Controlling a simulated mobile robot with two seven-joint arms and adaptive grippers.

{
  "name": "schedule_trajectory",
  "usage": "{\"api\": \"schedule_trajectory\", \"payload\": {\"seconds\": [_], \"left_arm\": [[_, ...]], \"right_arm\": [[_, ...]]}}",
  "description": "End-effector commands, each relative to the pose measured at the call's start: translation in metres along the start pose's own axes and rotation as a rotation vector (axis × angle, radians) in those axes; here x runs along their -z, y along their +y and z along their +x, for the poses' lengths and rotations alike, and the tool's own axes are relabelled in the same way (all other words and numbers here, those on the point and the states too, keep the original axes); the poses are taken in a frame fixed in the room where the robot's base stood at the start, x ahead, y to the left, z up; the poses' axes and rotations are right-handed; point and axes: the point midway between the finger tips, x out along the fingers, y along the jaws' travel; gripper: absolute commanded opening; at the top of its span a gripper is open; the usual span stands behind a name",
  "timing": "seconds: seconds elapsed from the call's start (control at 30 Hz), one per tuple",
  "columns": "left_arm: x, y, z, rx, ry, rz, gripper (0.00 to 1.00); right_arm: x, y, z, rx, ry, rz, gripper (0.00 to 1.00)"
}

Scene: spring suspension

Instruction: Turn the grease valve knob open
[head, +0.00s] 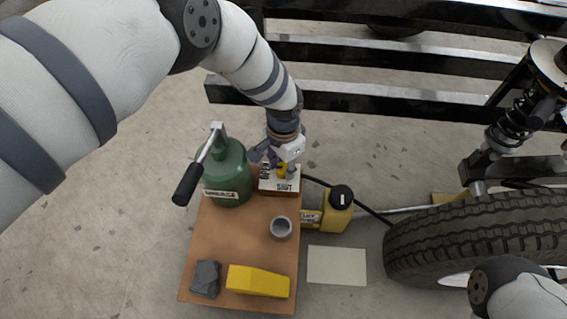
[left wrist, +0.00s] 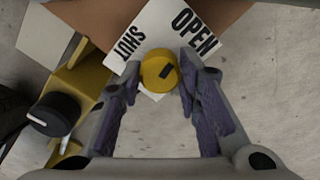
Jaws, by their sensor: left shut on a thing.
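The yellow grease valve knob (left wrist: 156,73) sits on a white plate (left wrist: 150,33) with the words OPEN and SHUT. A short black mark on the knob points up and right, toward the OPEN side in the left wrist view. My left gripper (left wrist: 159,82) is shut on the knob, one purple finger pad on each side. In the head view the left gripper (head: 281,163) reaches down over the plate and hides much of it; the knob (head: 282,171) shows in part. My right gripper is out of view; only part of my right arm shows at lower right.
A brown board (head: 240,248) carries a green canister (head: 229,178) with a lever, a grey cup (head: 281,228), a yellow block (head: 258,281) and a dark grey piece (head: 205,278). A yellow unit with a black cap (head: 341,197) stands right of it. A tire (head: 450,240) is at right.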

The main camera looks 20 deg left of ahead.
Motion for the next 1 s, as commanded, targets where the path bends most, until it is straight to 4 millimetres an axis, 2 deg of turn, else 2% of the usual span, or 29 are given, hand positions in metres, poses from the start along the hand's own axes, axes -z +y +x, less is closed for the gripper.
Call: {"api": "schedule_trajectory", "payload": {"seconds": [0.4, 0.93, 0.97, 1.0], "left_arm": [[-0.0004, 0.0003, 0.0004, 0.000, -0.001, 0.155, 0.03], [-0.0005, 0.0002, 0.0004, 0.000, -0.001, 0.174, 0.03], [-0.0004, 0.0002, 0.0004, 0.000, -0.001, 0.174, 0.38], [-0.0004, 0.0002, 0.0003, 0.000, -0.001, 0.174, 0.47]], "right_arm": [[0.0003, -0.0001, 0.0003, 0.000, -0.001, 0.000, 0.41], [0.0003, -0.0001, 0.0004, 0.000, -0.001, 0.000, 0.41], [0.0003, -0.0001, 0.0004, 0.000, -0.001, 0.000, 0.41], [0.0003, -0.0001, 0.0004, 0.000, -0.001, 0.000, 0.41]]}}
